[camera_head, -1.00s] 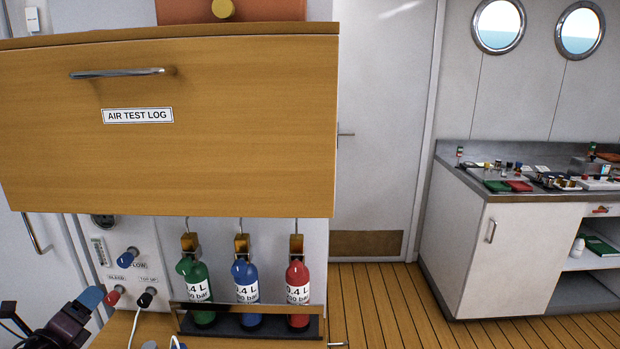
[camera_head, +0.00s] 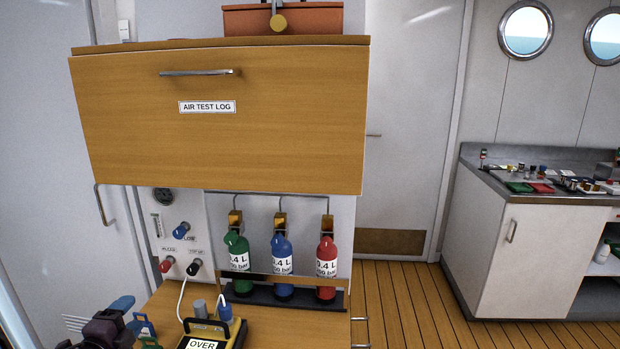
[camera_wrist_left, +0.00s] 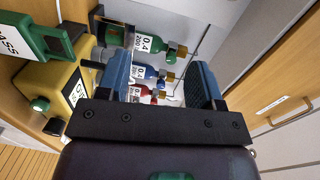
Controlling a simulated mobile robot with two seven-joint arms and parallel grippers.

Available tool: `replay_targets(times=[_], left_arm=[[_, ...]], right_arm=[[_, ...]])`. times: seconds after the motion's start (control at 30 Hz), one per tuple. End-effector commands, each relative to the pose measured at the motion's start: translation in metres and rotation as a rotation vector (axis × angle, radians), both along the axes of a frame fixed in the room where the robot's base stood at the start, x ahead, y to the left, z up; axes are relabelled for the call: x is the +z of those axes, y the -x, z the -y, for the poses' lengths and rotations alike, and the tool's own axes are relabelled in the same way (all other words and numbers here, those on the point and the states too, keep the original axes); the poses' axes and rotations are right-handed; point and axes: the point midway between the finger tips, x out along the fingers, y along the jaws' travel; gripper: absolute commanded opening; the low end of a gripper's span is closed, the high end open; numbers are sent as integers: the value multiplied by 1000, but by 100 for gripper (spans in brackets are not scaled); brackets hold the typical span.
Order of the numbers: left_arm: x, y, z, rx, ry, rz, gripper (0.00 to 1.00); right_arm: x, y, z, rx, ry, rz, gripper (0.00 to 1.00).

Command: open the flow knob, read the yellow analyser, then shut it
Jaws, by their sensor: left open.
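The blue flow knob (camera_head: 181,230) is on the white panel below the drawer, with its label partly covered. The yellow analyser (camera_head: 238,334) stands on the wooden shelf below, cut by the lower edge; its display reads OVER. It also shows at the left of the left wrist view (camera_wrist_left: 42,82). My left gripper (camera_head: 134,314) is at the lower left, open, lower than the knob and left of the analyser, apart from both. In the left wrist view its blue fingers (camera_wrist_left: 160,82) stand wide with nothing held. My right gripper is not in view.
A red bleed knob (camera_head: 166,265) and black top-up knob (camera_head: 193,267) sit below the flow knob. Green, blue and red bottles (camera_head: 282,262) stand in a rack. The AIR TEST LOG drawer (camera_head: 220,140) overhangs them. A green PASS-like block (camera_wrist_left: 35,45) is near the analyser.

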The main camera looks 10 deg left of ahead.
Motion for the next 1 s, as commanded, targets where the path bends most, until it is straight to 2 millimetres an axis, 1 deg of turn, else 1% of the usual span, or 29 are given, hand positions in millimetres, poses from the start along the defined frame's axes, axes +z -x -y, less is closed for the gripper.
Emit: replay_targets(times=[0.03, 0.17, 0.2, 0.27, 0.3, 0.37, 0.4, 0.5, 0.53, 0.6, 0.67, 0.73, 0.83, 1.0], left_arm=[[-19, 10, 14, 14, 142, -20, 60], [-67, 39, 55, 66, 516, -84, 60], [-81, 50, 70, 86, 631, -106, 60], [-103, 68, 95, 121, 798, -142, 60], [-116, 81, 111, 145, 905, -166, 60], [-133, 100, 137, 183, 1052, -202, 60], [-143, 113, 153, 206, 1134, -223, 60], [-160, 140, 188, 252, 1279, -262, 60], [-164, 147, 196, 264, 1305, -269, 60], [-171, 161, 210, 290, 1349, -283, 60], [-177, 171, 217, 312, 1371, -291, 60], [-183, 180, 219, 333, 1383, -297, 60], [-186, 185, 219, 344, 1382, -304, 60], [-186, 186, 218, 344, 1380, -305, 60]], right_arm=[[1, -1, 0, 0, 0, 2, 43], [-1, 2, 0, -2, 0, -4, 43], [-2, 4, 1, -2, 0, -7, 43], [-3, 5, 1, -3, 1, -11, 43], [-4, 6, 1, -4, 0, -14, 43], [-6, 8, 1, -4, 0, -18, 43], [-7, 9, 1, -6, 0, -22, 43], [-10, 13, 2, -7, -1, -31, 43], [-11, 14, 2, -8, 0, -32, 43], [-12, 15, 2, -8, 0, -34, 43], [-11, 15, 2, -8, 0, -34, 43], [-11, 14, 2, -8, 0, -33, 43], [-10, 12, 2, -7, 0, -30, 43], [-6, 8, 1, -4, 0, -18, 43]])
